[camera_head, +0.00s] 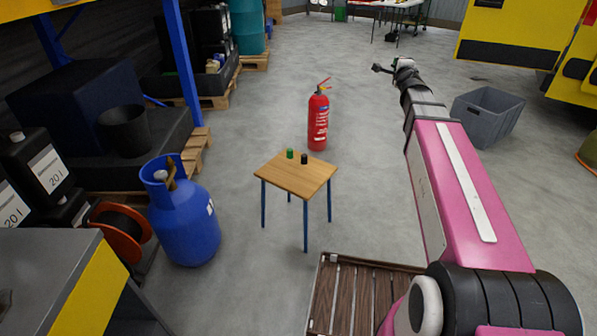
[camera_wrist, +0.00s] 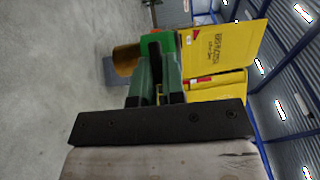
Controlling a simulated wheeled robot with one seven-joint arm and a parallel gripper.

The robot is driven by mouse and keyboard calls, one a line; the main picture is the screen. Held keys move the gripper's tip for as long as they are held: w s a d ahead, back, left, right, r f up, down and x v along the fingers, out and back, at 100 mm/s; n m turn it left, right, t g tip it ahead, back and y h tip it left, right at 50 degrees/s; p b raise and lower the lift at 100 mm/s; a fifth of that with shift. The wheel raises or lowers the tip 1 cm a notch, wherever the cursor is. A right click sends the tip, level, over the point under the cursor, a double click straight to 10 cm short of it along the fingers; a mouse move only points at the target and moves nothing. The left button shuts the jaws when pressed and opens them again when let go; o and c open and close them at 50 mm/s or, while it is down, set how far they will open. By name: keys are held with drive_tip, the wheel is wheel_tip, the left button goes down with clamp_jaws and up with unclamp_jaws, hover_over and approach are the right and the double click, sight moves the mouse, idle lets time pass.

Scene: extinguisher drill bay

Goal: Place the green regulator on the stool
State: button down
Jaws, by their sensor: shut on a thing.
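The stool (camera_head: 297,173) has a square wooden top and blue legs, and stands on the floor near the middle of the head view. A small green cylinder (camera_head: 290,153) and a small black cylinder (camera_head: 304,159) stand near the back of its top. My gripper (camera_wrist: 158,65) is shut on the green regulator (camera_wrist: 155,40), a green piece with a brass-coloured round part (camera_wrist: 127,58) on its left. In the head view my gripper (camera_head: 388,68) is held out beyond the stool and to its right, and the held piece looks small and dark there.
A red fire extinguisher (camera_head: 318,120) stands just behind the stool. A blue gas cylinder (camera_head: 184,222) with a brass valve is at the left. A slatted wooden platform (camera_head: 350,292) lies in front. A grey crate (camera_head: 486,117) is at the right. Open floor lies between the extinguisher and my arm.

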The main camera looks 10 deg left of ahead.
drive_tip(key=shift+w+a+f+y, duration=0.15)
drive_tip(key=shift+a+f+y, duration=0.25)
drive_tip(key=shift+a+f, duration=0.25)
drive_tip(key=s+a+f+n+g+y, duration=0.3)
drive_tip(key=s+a+f+y, duration=0.1)
drive_tip(key=a+f, duration=0.9)
drive_tip(key=s+a+f+n+g+y, duration=0.2)
drive_tip(key=s+a+f+n+y, duration=0.2)
drive_tip(key=a+f, duration=0.9)
drive_tip(key=s+a+f+n+g+y, duration=0.4)
drive_tip(key=a+f, duration=0.6)
drive_tip(key=a, duration=0.6)
drive_tip(key=shift+m+t, duration=0.6)
drive_tip(key=shift+t, duration=0.1)
drive_tip(key=w+d+f, duration=0.4)
drive_tip(key=d, duration=0.1)
drive_tip(key=w+d+f, duration=0.2)
drive_tip(key=d, duration=0.1)
drive_tip(key=shift+w+d+f, duration=0.15)
drive_tip(key=shift+w+f, duration=0.15)
drive_tip(key=shift+f, duration=2.05)
drive_tip(key=shift+f, duration=0.15)
drive_tip(key=c, duration=1.2)
unclamp_jaws()
